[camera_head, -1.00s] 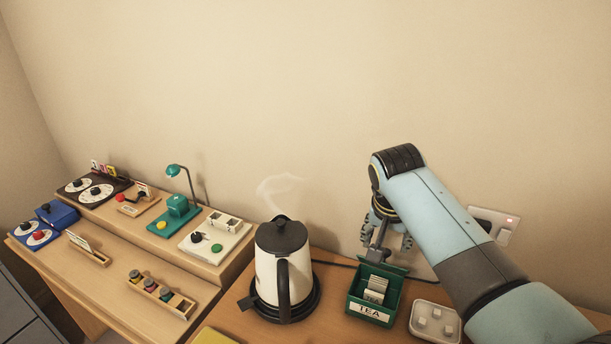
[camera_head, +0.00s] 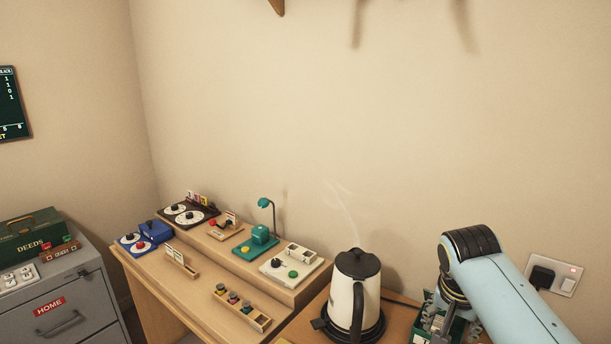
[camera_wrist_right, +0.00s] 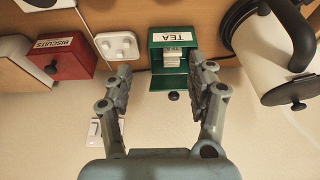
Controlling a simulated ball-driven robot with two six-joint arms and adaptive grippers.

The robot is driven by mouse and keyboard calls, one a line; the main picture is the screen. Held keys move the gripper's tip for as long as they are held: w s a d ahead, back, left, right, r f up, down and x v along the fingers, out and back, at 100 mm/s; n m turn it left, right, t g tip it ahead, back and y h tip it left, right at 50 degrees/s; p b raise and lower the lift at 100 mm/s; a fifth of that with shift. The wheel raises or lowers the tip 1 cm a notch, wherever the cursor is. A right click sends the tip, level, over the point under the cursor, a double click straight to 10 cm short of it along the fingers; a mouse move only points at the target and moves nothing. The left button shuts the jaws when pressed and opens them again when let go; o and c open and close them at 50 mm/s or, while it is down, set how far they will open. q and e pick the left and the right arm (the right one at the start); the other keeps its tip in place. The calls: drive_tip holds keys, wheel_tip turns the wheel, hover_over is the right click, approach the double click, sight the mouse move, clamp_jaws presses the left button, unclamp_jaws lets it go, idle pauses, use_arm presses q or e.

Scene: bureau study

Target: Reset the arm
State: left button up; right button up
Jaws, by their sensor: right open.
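My right arm comes in from the right in the head view, with its right gripper (camera_head: 452,317) low over the desk by the wall. In the right wrist view the right gripper (camera_wrist_right: 160,88) is open and empty, its two fingers well apart. Between and beyond the fingertips is the green tea box (camera_wrist_right: 155,55), lid open, with pale packets inside. In the head view the tea box (camera_head: 424,322) is partly hidden behind my gripper and arm. My left gripper is not in view.
A steaming kettle (camera_head: 345,289) stands left of the gripper; it also shows in the wrist view (camera_wrist_right: 262,60). A wall socket (camera_head: 553,276), wooden console (camera_head: 205,292) and grey cabinet (camera_head: 75,285) surround.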

drive_tip(key=s+r+n+y, duration=0.1)
drive_tip(key=s+r+n, duration=0.3)
drive_tip(key=s, duration=1.1)
drive_tip(key=s+r+n, duration=0.4)
drive_tip(key=s, duration=1.1)
drive_tip(key=s+d+f+g+b, duration=0.15)
drive_tip(key=f+b, duration=0.55)
drive_tip(key=f, duration=1.5)
drive_tip(key=s+d+f+t+b, duration=0.15)
drive_tip(key=f+b, duration=0.65)
drive_tip(key=f, duration=1.3)
use_arm(q)
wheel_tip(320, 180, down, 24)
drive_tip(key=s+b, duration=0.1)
drive_tip(key=b, duration=0.8)
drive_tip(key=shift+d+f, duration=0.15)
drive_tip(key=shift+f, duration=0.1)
use_arm(e)
drive_tip(key=s+f+g, duration=0.1)
drive_tip(key=s+f, duration=0.8)
drive_tip(key=f, duration=0.3)
drive_tip(key=s+d+f+g, duration=0.1)
drive_tip(key=s+f, duration=0.7)
drive_tip(key=f, duration=0.3)
drive_tip(key=shift+s+f+y, duration=0.3)
drive_tip(key=shift+s+f, duration=0.05)
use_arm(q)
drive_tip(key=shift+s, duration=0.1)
use_arm(e)
drive_tip(key=shift+c, duration=0.4)
